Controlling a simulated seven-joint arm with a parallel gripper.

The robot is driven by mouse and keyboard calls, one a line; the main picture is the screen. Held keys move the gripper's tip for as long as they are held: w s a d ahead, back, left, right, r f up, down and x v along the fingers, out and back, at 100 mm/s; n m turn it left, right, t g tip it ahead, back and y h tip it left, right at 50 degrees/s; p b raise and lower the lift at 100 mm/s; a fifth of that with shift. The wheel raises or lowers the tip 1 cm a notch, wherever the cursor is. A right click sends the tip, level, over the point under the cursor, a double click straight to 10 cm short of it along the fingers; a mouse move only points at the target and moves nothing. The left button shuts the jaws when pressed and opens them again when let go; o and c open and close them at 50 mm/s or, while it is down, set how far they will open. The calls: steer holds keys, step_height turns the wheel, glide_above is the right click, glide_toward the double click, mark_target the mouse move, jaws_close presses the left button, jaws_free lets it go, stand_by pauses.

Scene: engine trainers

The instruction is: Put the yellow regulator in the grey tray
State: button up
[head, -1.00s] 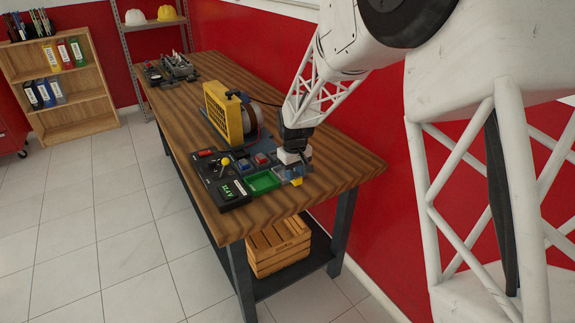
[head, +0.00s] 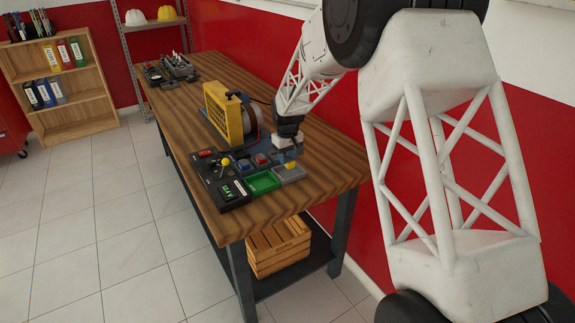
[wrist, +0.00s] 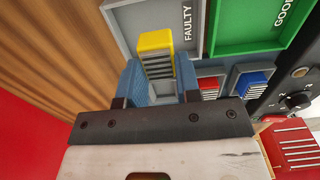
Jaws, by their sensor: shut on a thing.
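The yellow regulator (wrist: 157,45) has a yellow top and a ribbed grey body, and stands between the blue fingers of my gripper (wrist: 160,82) in the wrist view. My gripper (head: 289,157) is shut on it. The grey tray (head: 294,177) is at the right end of the trainer board. In the wrist view the grey tray (wrist: 122,22) bears the word FAULTY, and the regulator overlaps its near edge. I cannot tell its height above the tray.
The green tray (head: 262,182), marked GOOD, adjoins the grey one. Red (wrist: 210,87) and blue (wrist: 250,84) regulators sit beside my gripper. A large yellow-framed unit (head: 222,113) stands behind the board. The wooden bench (head: 330,165) is clear to the right.

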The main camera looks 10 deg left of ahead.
mark_target(288, 158)
stand_by(0.3)
steer(key=shift+f, duration=1.7)
steer(key=shift+f, duration=0.15)
steer(key=o, duration=0.9)
steer(key=shift+o, duration=0.2)
step_height(288, 158, up, 12)
steer(key=shift+r, duration=0.15)
